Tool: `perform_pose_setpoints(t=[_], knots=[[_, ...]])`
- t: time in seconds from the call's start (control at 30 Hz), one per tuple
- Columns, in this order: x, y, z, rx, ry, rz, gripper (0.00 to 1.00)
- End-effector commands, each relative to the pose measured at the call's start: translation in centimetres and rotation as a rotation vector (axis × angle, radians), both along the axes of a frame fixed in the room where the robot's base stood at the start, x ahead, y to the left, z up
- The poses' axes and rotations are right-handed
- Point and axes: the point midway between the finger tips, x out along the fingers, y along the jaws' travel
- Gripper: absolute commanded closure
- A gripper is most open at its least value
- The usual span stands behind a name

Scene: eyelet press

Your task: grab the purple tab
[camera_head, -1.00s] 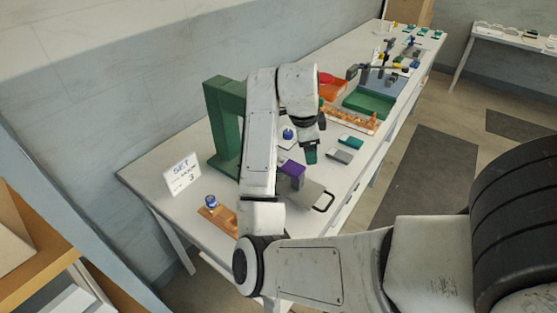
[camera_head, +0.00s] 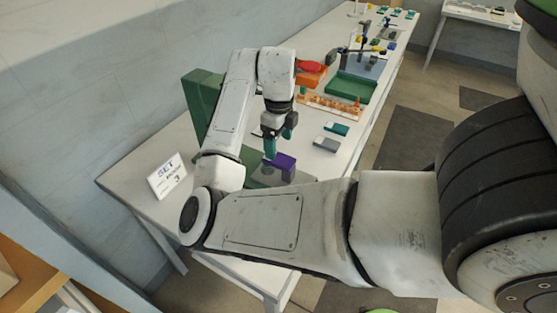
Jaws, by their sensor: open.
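The purple tab (camera_head: 284,160) sits on top of a grey block on the table, in the middle of the head view. My gripper (camera_head: 277,146) points down just above and behind it. Its green-tipped fingers are apart. One fingertip overlaps the tab's left edge in the picture; I cannot tell whether it touches. Nothing shows between the fingers.
The green press frame (camera_head: 201,100) stands behind my arm, to the left. A white sign (camera_head: 167,177) stands at the table's near left end. Grey (camera_head: 326,144) and teal (camera_head: 336,129) blocks lie right of my gripper. A green tray (camera_head: 351,87) is farther back.

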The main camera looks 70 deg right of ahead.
Motion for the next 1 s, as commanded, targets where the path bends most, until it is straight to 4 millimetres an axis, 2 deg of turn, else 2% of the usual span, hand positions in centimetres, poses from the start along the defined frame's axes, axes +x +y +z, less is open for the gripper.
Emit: perform_pose_setpoints(t=[0.4, 0.67, 1.0], knots=[[0.0, 0.2, -4.8, 0.001, 0.002, 0.003, 0.17], [0.0, 0.1, -5.1, 0.0, 0.0, 0.001, 0.17], [0.0, 0.1, -5.1, 0.0, 0.0, 0.001, 0.49]])
